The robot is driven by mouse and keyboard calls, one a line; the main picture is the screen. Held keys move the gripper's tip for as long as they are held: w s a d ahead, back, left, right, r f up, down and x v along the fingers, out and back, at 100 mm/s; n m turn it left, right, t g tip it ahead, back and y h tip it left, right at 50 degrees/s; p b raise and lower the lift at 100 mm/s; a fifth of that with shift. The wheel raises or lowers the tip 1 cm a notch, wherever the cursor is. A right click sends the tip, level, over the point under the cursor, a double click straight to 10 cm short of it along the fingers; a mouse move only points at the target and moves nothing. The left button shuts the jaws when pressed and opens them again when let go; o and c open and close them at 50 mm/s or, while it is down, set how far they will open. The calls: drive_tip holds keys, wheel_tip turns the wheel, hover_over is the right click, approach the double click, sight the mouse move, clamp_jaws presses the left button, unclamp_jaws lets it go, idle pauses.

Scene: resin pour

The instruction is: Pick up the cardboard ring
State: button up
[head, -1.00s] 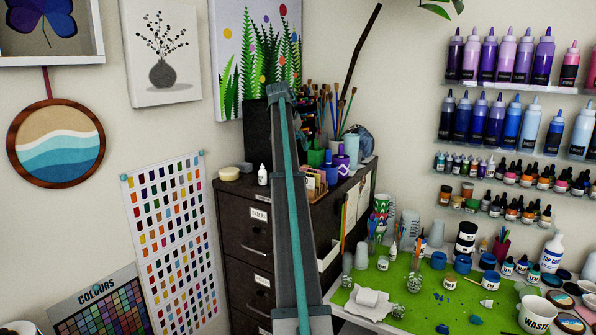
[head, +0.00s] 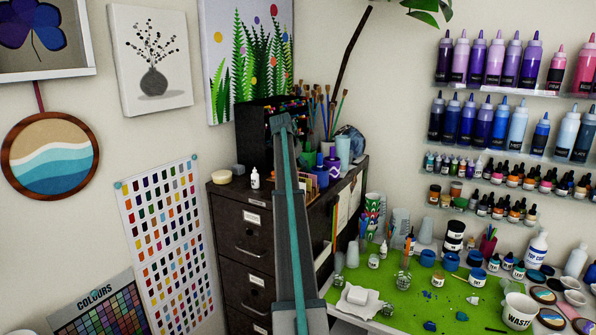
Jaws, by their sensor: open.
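I cannot make out a cardboard ring for certain in the head view. A small round cream-tan thing (head: 221,176) lies on top of the dark drawer cabinet, at its left front; whether it is a ring or a solid disc I cannot tell. My gripper is not in view. A long grey part of my own body with a teal stripe rises through the middle of the picture and hides part of the cabinet.
The dark drawer cabinet (head: 238,222) carries a white bottle (head: 255,178), brushes and pots. Right of it, a bench with a green mat (head: 405,308) holds cups, jars and a waste tub (head: 518,311). Shelves of bottles (head: 500,92) line the right wall.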

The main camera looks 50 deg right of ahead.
drive_tip(key=c, duration=0.8)
drive_tip(key=shift+c, duration=0.3)
